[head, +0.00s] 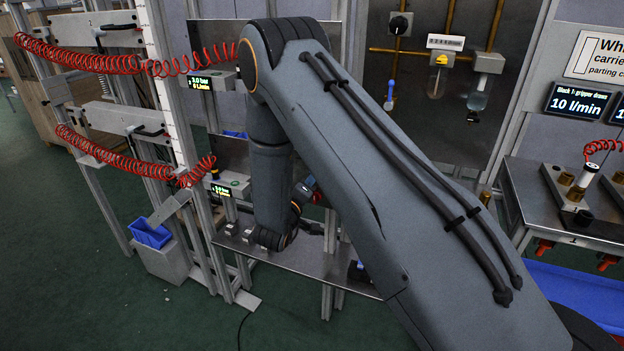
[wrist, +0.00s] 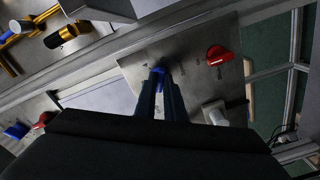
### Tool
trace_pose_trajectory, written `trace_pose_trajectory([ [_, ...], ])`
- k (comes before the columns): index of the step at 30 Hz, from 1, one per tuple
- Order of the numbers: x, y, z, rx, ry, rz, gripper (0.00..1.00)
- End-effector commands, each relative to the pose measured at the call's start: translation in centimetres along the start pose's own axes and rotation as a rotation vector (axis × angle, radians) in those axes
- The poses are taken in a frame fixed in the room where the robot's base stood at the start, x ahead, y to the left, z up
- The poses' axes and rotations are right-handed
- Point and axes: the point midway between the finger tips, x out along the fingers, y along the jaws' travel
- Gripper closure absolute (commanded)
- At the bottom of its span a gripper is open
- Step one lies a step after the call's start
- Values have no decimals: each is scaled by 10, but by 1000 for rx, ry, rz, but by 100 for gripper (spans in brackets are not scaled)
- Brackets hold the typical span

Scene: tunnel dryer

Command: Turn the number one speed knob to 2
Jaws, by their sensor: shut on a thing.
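In the wrist view my gripper (wrist: 164,90) reaches toward a grey metal panel (wrist: 190,65) with its two dark fingers close together. The fingertips are shut on a small blue knob (wrist: 158,71) on that panel. Small marks lie around the knob, but I cannot read them or see a number, so its setting is unclear. A red knob (wrist: 218,55) sits on the same panel to the right, apart from my fingers. In the head view my arm hides most of this area, and neither the knob nor my fingertips can be made out.
A white block (wrist: 215,112) stands close to the right of my fingers. In the head view, red coiled hoses (head: 80,62) hang at the left and a metal shelf (head: 325,265) lies below my wrist.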

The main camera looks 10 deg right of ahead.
Motion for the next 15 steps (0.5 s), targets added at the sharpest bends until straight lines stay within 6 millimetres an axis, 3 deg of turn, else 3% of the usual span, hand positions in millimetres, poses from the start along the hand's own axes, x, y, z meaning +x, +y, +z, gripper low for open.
trace_pose_trajectory([
  [5, 0, 0, -5, 3, 10, -1, 100],
  [6, 0, 0, -5, 4, 9, 0, 84],
  [9, 0, 0, -3, 3, 6, 0, 72],
  [15, 1, 1, 0, 2, 1, 1, 72],
])
